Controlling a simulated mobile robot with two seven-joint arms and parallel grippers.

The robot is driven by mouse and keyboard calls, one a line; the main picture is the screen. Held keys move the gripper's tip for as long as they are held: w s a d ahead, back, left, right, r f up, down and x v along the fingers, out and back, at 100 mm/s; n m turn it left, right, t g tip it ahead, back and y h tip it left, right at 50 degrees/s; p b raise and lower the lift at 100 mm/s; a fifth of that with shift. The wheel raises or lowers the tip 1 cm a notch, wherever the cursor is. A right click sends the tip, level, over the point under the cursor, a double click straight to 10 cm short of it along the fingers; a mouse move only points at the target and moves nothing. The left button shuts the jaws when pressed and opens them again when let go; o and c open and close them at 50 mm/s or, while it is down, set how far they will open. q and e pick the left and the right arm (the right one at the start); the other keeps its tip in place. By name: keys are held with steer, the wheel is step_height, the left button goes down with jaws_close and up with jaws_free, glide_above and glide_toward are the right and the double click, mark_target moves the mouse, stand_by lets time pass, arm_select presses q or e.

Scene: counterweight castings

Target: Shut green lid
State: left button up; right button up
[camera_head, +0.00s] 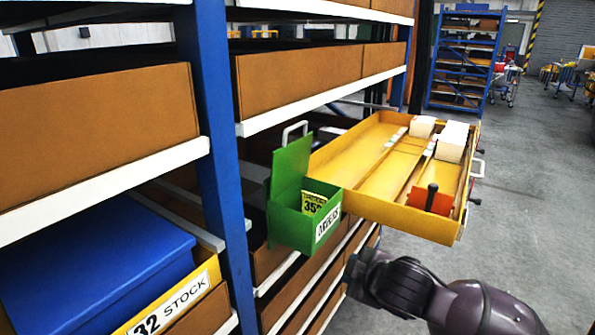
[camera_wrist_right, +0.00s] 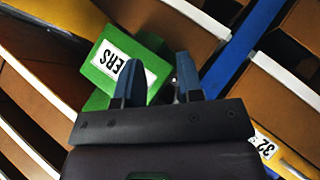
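A green box (camera_head: 287,224) with a white "ORDERS" label is fixed beside the blue rack post in the head view. Its green lid (camera_head: 290,165) stands open, upright at the back, with a white handle on top. A yellow numbered card (camera_head: 313,203) shows inside. My right gripper (camera_wrist_right: 158,62) is open and empty in the right wrist view, its two blue-grey fingers apart. The green box (camera_wrist_right: 103,68) is beyond the left finger there, label upside down. In the head view my right gripper (camera_head: 356,275) is below and right of the box. My left gripper is not in view.
A yellow drawer (camera_head: 370,140) sticks out right of the lid, holding white blocks (camera_head: 452,141) and an orange piece (camera_head: 430,200) with a dark knob. A blue rack post (camera_head: 214,130) stands left of the box. A blue bin (camera_head: 95,265) sits lower left. Floor is open at right.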

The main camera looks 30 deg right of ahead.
steer(key=w+d+r+n+t, duration=0.2)
steer(key=w+r+n+t, duration=0.4)
steer(key=r, duration=0.6)
steer(key=n+y, duration=0.3)
steer(key=n, duration=0.2)
glide_toward(299, 126)
steer(key=shift+t, duration=0.3)
steer(key=shift+w+f, duration=0.2)
steer(key=shift+w, duration=1.55)
steer(key=shift+w+f, duration=0.2)
steer(key=shift+w, duration=1.55)
steer(key=shift+w+f, duration=0.2)
steer(key=shift+w, duration=1.55)
steer(key=shift+m, duration=0.3)
jaws_close()
